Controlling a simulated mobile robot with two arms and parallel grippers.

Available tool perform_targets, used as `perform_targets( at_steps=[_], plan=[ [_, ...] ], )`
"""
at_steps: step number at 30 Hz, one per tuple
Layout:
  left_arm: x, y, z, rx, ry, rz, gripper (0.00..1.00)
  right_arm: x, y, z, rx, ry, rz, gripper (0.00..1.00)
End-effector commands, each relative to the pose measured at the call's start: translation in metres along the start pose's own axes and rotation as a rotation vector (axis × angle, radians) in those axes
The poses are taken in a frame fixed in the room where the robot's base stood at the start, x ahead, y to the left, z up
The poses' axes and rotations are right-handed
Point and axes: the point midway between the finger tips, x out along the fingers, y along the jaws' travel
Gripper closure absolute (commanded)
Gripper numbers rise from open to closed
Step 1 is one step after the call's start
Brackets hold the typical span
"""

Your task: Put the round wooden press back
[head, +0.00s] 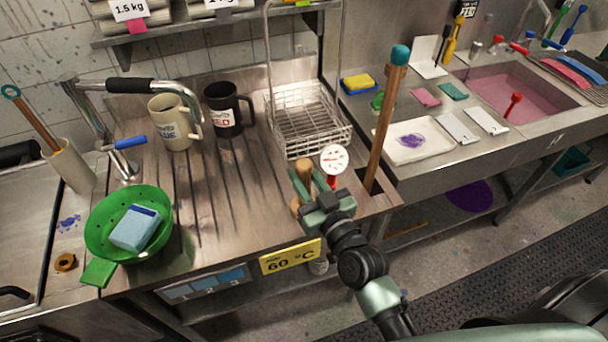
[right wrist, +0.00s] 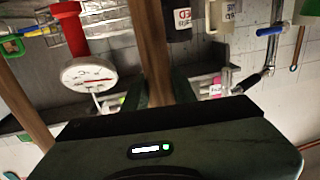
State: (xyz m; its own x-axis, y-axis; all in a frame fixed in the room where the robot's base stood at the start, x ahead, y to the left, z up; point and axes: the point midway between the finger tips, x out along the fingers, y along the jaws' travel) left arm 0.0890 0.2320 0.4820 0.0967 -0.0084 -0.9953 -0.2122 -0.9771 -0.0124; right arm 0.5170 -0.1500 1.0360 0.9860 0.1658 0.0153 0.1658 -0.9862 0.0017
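My right gripper (head: 314,184) is at the front right of the steel drainboard, below the wire basket. Its fingers are around a wooden piece (head: 304,170), which I take for the round wooden press, and appear shut on it. A rounded wooden part (head: 295,207) shows just left of the gripper. In the right wrist view the wooden shaft (right wrist: 152,50) runs between the two fingers (right wrist: 166,92). The press's round face is not clearly visible, and I cannot tell whether it touches the drainboard. My left gripper is not in view.
A red-stemmed dial thermometer (head: 334,160) is close beside the gripper. A long teal-topped wooden pole (head: 385,125) stands right of it. A wire basket (head: 308,120), cream mug (head: 174,125), black mug (head: 225,108) and green colander (head: 105,232) stand around. The drainboard's middle is clear.

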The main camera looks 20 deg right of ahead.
Motion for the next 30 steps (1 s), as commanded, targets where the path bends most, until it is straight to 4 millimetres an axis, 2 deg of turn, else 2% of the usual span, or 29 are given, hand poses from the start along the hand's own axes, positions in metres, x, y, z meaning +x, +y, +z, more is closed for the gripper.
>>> perform_targets(
  at_steps=[1,2,14,17,24,30],
  plan=[
    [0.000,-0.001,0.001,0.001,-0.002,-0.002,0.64,0.000,0.000,0.000,0.000,0.000,0.000,0.60],
    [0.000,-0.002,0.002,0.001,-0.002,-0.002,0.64,0.000,0.000,0.000,0.000,0.000,0.000,0.52],
    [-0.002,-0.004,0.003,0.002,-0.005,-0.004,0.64,-0.001,0.000,-0.004,-0.001,0.001,0.000,0.52],
    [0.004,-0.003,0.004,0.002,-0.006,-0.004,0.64,-0.014,0.000,-0.001,-0.001,-0.002,0.000,0.52],
    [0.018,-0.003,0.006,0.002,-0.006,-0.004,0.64,-0.065,-0.001,0.001,-0.001,-0.003,-0.002,0.52],
    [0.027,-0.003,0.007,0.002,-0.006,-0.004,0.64,-0.100,0.000,0.000,-0.002,-0.003,-0.002,0.52]
  ],
)
